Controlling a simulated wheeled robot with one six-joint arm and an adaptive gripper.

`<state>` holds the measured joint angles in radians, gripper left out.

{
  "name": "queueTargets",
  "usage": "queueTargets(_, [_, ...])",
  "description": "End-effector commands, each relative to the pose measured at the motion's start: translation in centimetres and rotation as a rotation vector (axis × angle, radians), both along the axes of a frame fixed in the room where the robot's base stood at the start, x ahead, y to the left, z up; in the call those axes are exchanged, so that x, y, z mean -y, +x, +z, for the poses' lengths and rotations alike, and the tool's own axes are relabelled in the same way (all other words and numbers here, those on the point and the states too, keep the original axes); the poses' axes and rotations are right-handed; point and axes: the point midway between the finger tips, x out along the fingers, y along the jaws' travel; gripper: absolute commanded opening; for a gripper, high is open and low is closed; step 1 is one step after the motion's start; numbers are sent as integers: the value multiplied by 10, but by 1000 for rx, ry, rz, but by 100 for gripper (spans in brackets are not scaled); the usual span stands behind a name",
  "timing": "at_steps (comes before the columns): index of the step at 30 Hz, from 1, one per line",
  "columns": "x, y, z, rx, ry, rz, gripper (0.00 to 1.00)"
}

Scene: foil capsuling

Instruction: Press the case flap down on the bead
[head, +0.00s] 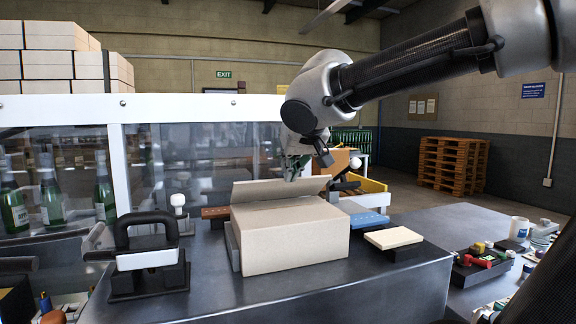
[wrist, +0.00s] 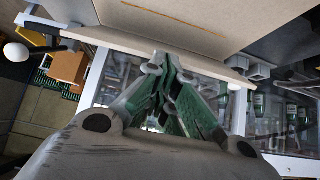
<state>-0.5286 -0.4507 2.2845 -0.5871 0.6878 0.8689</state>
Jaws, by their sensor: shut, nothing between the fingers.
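The cardboard case (head: 292,238) sits on the dark bench, and its long flap (head: 272,189) stands raised and tilted along the far side. My gripper (head: 293,174) is shut and empty, just behind the flap's upper edge. In the wrist view the closed green-padded fingers (wrist: 168,66) point at the pale edge of the flap (wrist: 112,40). I cannot tell whether they touch it. The bead (wrist: 175,17) shows there as a thin orange-brown line on the cardboard beyond. In the head view the bead cannot be made out.
A black-handled tool (head: 147,258) stands left of the case. A blue block (head: 369,220) and a cream-topped block (head: 394,238) lie to its right. A clear guard with a white frame (head: 118,165) rises behind.

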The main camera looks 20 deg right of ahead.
Motion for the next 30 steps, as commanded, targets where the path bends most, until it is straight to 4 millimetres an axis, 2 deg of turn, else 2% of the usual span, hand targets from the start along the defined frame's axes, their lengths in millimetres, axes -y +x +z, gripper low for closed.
queueTargets(1, [0,2,-10,-18,-5,-3,0])
queueTargets(6, [0,6,-9,-20,-5,-3,0])
queueTargets(11, [-2,19,12,-11,-2,-5,0])
queueTargets(13, [-3,27,29,-1,1,-5,0])
queueTargets(21, [-4,-35,57,6,1,4,0])
queueTargets(27, [-4,-61,67,6,0,3,0])
queueTargets(30, [1,-64,68,4,-2,-13,0])
